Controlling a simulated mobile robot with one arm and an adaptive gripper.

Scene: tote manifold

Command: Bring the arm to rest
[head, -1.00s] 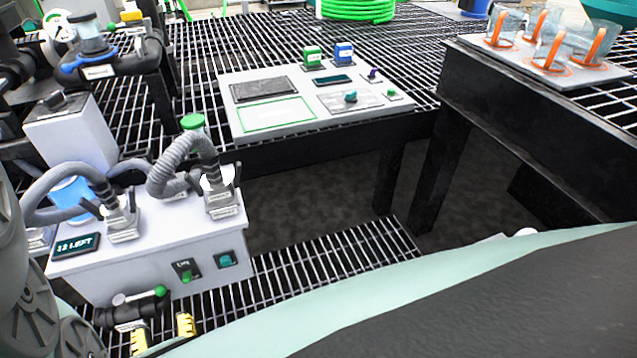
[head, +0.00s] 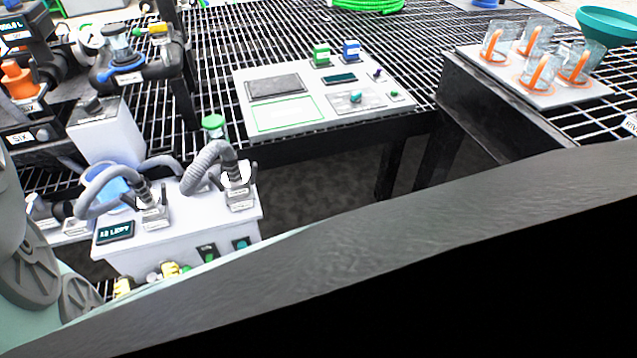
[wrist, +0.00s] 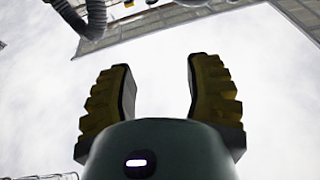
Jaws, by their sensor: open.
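My gripper (wrist: 160,85) shows in the wrist view with its two dark, yellow-ridged fingers apart and nothing between them. Behind the fingers is a pale, mostly blank background. In the head view, yellow finger parts (head: 170,269) show low at the left, just in front of the white box with grey hoses (head: 170,232). The large dark shape of my own arm covers the lower right of that view, and a pale green and grey part of it is at the left edge.
A white panel with a screen (head: 290,127) lies on the black grating table. Clear cups with orange handles (head: 541,80) stand on a board at the right. A teal funnel (head: 610,22) is behind them. Valves and pipes (head: 130,60) crowd the upper left.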

